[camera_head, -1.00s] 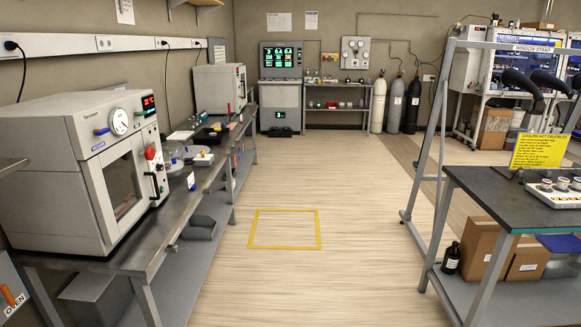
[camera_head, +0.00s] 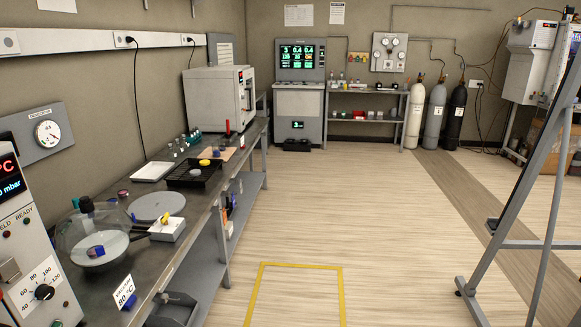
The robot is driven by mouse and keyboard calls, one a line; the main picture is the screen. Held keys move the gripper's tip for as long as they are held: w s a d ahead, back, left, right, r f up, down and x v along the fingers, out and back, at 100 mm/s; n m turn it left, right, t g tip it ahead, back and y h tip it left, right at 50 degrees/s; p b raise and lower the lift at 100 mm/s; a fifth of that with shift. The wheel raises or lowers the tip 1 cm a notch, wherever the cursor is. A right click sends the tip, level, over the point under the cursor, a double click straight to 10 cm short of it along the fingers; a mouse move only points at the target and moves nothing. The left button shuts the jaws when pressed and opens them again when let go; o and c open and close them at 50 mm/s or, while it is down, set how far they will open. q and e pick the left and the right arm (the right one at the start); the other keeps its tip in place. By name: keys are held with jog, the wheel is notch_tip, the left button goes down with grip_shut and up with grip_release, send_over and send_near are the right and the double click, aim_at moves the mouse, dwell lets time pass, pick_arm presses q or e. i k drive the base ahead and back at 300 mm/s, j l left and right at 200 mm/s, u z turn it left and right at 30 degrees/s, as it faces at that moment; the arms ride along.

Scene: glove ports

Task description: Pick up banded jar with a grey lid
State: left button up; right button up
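I cannot make out a banded jar with a grey lid for certain. Several small jars and vials (camera_head: 185,143) stand towards the far end of the left bench, too small to tell bands or lid colours. A small dark jar with a reddish-purple top (camera_head: 123,193) stands near the wall on the bench. A small blue-purple piece (camera_head: 95,251) sits in a clear glass dome (camera_head: 75,240). More small items sit on the far shelf unit (camera_head: 365,114), too small to identify. Neither of my grippers is in view.
The left bench (camera_head: 185,220) also holds a white tray (camera_head: 152,171), a black tray (camera_head: 185,178), a round grey plate (camera_head: 158,204) and an oven (camera_head: 218,98). Gas cylinders (camera_head: 437,115) stand at the back. Floor around the yellow square (camera_head: 300,265) is clear. A grey frame (camera_head: 530,200) stands right.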

aim_at(222, 140)
jog(key=i+u, duration=0.25)
jog(key=i, duration=0.25)
jog(key=i+l+u, duration=0.25)
jog(key=i, duration=0.25)
jog(key=i+l+u, duration=0.2)
jog(key=i, duration=0.3)
jog(key=i+l+u, duration=0.25)
jog(key=i+l, duration=0.15)
jog(key=i+u, duration=0.1)
jog(key=u, duration=0.35)
jog(key=i+l+u, duration=0.1)
jog(key=u, duration=0.3)
jog(key=i+l+u, duration=0.2)
jog(key=l, duration=0.15)
jog(key=i+l+u, duration=0.25)
jog(key=l+u, duration=0.2)
jog(key=l, duration=0.3)
jog(key=i+l+u, duration=0.2)
jog(key=l, duration=0.2)
jog(key=i+l, duration=0.1)
jog(key=l, duration=0.7)
jog(key=i+l+u, duration=0.1)
jog(key=l, duration=0.65)
jog(key=i+l, duration=0.15)
jog(key=l, duration=0.65)
jog(key=u, duration=0.05)
